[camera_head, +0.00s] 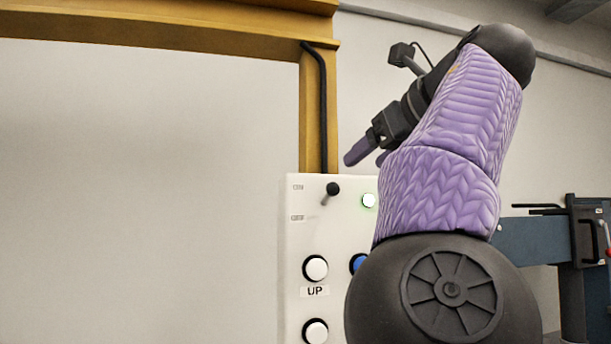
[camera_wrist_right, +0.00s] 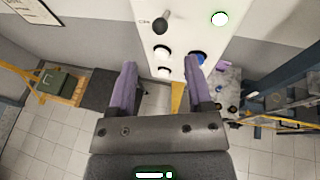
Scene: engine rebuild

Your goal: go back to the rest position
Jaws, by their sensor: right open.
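My right gripper (camera_head: 366,155) is raised in the head view, to the right of the yellow post and just above the top of a white control panel. In the right wrist view its two purple fingers (camera_wrist_right: 159,85) are apart with nothing between them. The white control panel (camera_head: 296,240) has a black toggle lever (camera_head: 332,190), a lit green lamp (camera_head: 368,200), a white UP button (camera_head: 315,267), another white button (camera_head: 315,331) and a blue button (camera_head: 357,263) partly hidden by my arm. My left gripper is in neither view.
A yellow frame (camera_head: 318,115) with a black cable rises behind the panel. Blue equipment (camera_head: 540,238) stands at the right. The wrist view shows a green box (camera_wrist_right: 58,82) on a yellow stand at left and a tiled floor (camera_wrist_right: 60,140) below.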

